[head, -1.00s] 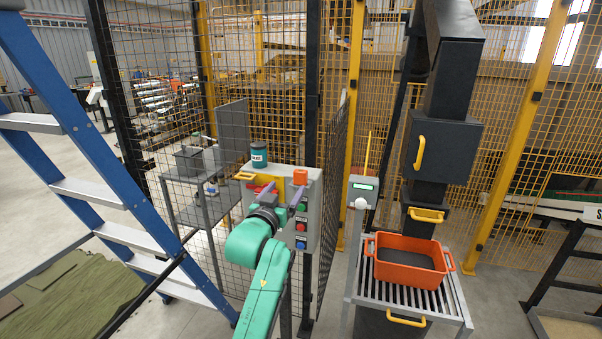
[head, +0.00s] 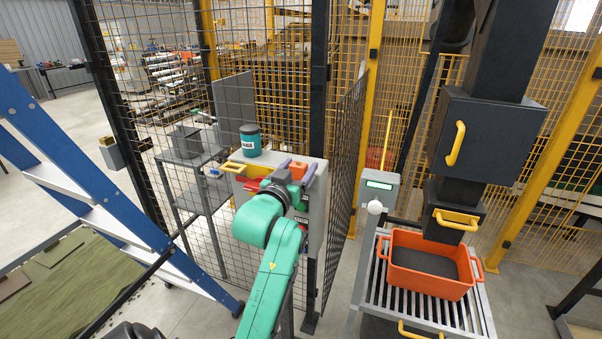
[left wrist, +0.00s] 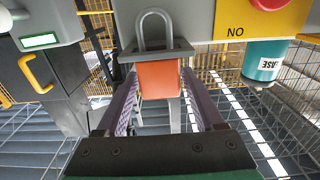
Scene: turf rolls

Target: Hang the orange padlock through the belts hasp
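The orange padlock (head: 298,170) is at the top of the grey control box (head: 318,205). In the left wrist view its orange body (left wrist: 158,80) lies between the two purple fingers, with its grey shackle (left wrist: 155,28) beyond a dark bracket (left wrist: 156,51). My left gripper (head: 296,171) has its fingers apart, one on each side of the padlock body. It also shows in the left wrist view (left wrist: 160,85); the fingers look close to the body but not clearly pressed on it. My arm hides much of the box front, and I cannot make out the belts hasp. My right gripper is out of view.
A teal canister (head: 251,140) stands on the box beside a yellow panel (head: 259,170). A mesh fence is behind. A blue ladder (head: 70,180) is at left. An orange crate (head: 430,280) sits on a slatted conveyor at right.

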